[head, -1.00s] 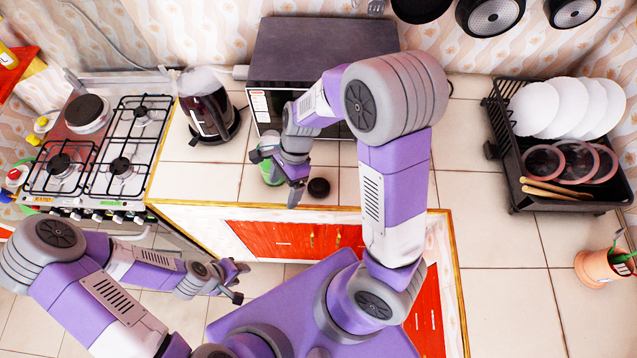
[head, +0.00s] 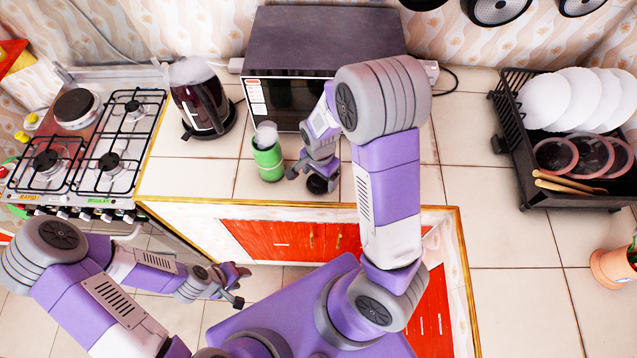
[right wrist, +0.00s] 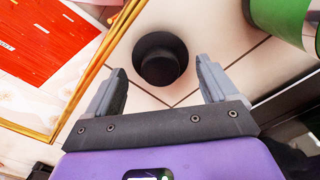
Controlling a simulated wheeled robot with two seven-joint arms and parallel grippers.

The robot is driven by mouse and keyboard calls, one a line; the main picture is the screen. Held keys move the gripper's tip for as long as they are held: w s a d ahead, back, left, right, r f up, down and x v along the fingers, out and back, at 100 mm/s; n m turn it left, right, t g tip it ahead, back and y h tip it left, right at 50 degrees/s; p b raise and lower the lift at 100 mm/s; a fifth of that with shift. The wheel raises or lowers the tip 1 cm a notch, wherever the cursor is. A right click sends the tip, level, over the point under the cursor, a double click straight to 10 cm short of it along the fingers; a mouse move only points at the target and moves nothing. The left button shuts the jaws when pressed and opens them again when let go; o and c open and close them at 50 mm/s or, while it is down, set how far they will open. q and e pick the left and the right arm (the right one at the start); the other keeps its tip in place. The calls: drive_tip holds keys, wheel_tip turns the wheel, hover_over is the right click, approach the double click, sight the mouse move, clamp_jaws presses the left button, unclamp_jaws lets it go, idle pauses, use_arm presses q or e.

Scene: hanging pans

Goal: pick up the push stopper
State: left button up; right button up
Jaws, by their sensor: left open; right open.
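The push stopper appears to be the small black round piece (head: 317,185) on the tiled counter, in front of the microwave. In the right wrist view the black piece (right wrist: 160,58) lies just ahead of the fingertips, roughly centred in the gap. My right gripper (head: 313,176) is open and empty above it; it also shows in the right wrist view (right wrist: 162,72). I see no contact between the fingers and the piece. My left gripper (head: 238,285) is open and empty, low on the left, away from the counter top.
A green can (head: 267,160) stands close to the left of the black piece. A microwave (head: 320,50) is behind, a kettle (head: 203,97) and stove (head: 95,145) to the left. A dish rack (head: 560,150) is at right.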

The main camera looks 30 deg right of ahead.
wheel_tip(320, 180, down, 2)
drive_tip(key=shift+w+f, duration=0.1)
drive_tip(key=shift+r, duration=0.2)
drive_tip(key=c, duration=0.9)
